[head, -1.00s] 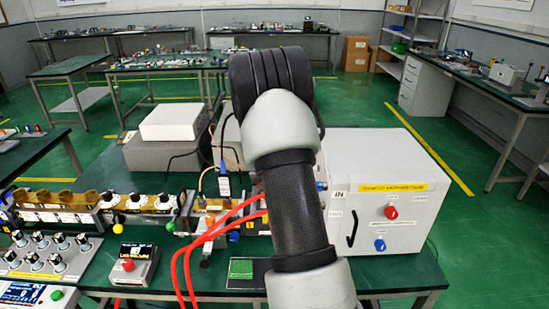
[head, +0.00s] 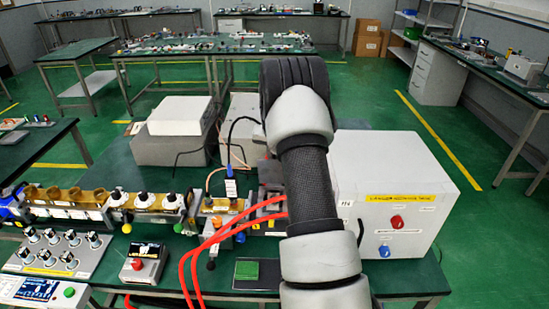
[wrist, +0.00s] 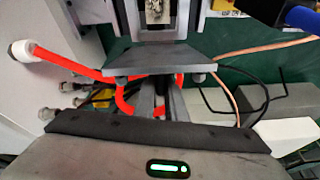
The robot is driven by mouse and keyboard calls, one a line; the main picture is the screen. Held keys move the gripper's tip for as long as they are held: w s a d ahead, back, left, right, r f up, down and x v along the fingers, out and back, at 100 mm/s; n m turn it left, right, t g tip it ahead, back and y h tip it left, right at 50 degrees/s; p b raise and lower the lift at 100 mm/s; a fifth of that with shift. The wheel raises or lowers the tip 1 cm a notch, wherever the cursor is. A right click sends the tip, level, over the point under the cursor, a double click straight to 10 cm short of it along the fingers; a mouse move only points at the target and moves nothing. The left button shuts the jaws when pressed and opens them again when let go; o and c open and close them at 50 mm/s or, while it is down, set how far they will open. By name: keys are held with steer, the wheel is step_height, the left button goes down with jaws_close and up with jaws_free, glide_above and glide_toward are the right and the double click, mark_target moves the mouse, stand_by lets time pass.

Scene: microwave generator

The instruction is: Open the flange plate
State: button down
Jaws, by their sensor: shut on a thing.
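The wrist view shows a flat grey plate (wrist: 165,57), which I take to be the flange plate, just beyond my gripper. My gripper (wrist: 158,95) is shut on it at its near side; the exact grip is partly hidden in shadow. A red hose (wrist: 75,68) loops behind and under the fingers. In the head view, my arm covers the gripper and most of the plate.
Red hoses (head: 215,243) arch up from the bench to the spot beside my arm. A row of brass waveguide parts (head: 75,197) runs left. A grey box (head: 172,140) stands behind.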

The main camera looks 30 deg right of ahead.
steer(key=shift+w+a, duration=0.1)
steer(key=shift+a, duration=0.05)
steer(key=c, duration=1.8)
jaws_free()
steer(key=shift+f, duration=0.1)
steer(key=shift+c, duration=0.2)
steer(key=shift+r, duration=0.3)
steer(key=b+v, duration=0.1)
steer(key=v, duration=1.6)
steer(key=shift+b, duration=0.4)
